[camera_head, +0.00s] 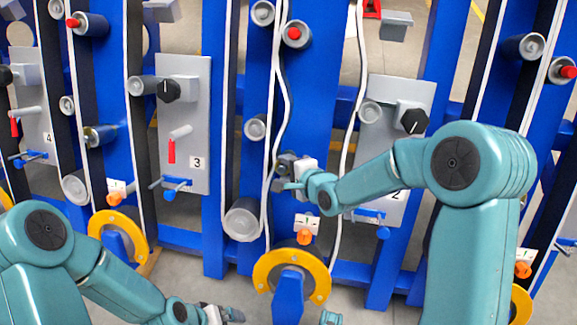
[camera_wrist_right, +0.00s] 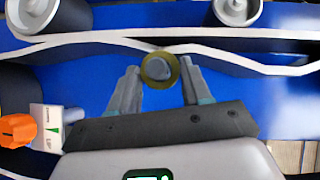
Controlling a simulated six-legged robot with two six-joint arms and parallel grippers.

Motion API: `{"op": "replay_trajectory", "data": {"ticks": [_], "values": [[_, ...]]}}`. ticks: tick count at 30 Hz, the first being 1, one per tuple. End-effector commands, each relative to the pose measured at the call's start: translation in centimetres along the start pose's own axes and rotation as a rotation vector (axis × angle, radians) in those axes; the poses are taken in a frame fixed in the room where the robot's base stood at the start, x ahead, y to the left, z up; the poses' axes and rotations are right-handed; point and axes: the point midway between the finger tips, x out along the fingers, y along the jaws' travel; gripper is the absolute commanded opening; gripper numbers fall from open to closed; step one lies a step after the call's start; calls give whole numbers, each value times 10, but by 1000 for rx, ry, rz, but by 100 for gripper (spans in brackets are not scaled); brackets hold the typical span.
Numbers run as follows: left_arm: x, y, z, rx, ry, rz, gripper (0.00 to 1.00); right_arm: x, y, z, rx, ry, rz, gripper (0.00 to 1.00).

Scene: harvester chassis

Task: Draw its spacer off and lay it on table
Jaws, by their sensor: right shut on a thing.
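The spacer shows in the right wrist view as a round brass-coloured ring (camera_wrist_right: 175,82) around a grey hub (camera_wrist_right: 157,68). My right gripper (camera_wrist_right: 160,75) has one finger on each side of it and is shut on it. In the head view my right gripper (camera_head: 287,166) is at the blue upright, between the white belt strands, and the spacer is mostly hidden by the gripper there. It looks still at the upright; I cannot tell whether it has slid along its post. My left gripper (camera_head: 232,314) is low at the bottom edge, and its jaws are too small to read. No table shows.
White belts (camera_head: 283,90) run close beside my right gripper. Grey rollers (camera_head: 241,221) stick out from the blue frame. A grey panel (camera_head: 196,125) with a black knob stands to the left. A yellow-rimmed wheel (camera_head: 262,275) and an orange knob (camera_head: 304,237) sit below.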

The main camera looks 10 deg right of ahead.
Motion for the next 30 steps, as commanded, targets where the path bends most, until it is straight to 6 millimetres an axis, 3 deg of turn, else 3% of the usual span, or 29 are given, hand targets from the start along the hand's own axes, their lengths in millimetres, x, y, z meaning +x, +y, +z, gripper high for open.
{"op": "replay_trajectory", "data": {"ticks": [2, 3, 30], "values": [[-2, 1, 0, 0, 0, 0, 100, -5, -8, 5, -7, -4, -19, 8], [-2, 1, 0, 0, 0, 0, 100, -6, -8, 7, -7, -5, -18, 2], [-9, 3, 0, 0, 0, 0, 100, -43, -3, 35, -3, -2, -8, 2]]}}
